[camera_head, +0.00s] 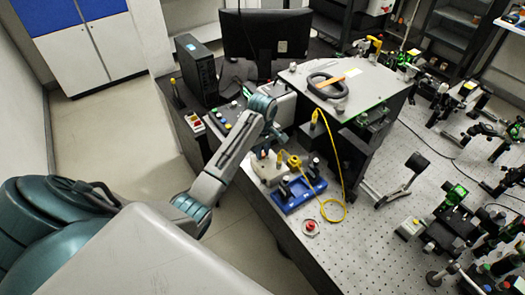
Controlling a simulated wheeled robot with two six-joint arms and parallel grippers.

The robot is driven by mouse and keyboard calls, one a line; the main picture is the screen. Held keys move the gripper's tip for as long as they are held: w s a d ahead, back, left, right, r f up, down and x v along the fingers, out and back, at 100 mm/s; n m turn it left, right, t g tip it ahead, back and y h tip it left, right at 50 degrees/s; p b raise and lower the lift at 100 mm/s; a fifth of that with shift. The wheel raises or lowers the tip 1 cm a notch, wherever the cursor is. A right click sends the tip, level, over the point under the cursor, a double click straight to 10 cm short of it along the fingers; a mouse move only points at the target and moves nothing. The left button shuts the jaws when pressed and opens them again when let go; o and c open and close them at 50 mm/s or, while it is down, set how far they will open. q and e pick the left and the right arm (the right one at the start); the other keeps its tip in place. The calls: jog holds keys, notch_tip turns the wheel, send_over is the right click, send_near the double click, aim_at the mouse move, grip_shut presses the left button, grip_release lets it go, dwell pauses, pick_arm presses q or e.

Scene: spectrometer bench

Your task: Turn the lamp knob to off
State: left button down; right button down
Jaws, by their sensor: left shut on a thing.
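My left arm comes in from the lower left and bends over the near end of the bench. My left gripper (272,146) points down over a small pale box (270,175) on the bench, beside a yellow plug. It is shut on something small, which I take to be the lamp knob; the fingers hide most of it. The knob's pointer and markings are too small to read. My right gripper is not in view.
A blue tray (292,203) with dark fittings and a looping yellow cable (344,188) lie just right of the box. A red button (310,227) is near the bench's front edge. A monitor (266,42) stands behind. Optics crowd the right side.

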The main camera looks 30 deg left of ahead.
pick_arm(q)
jog(key=shift+n, duration=1.1)
jog(key=c, duration=1.3)
grip_release()
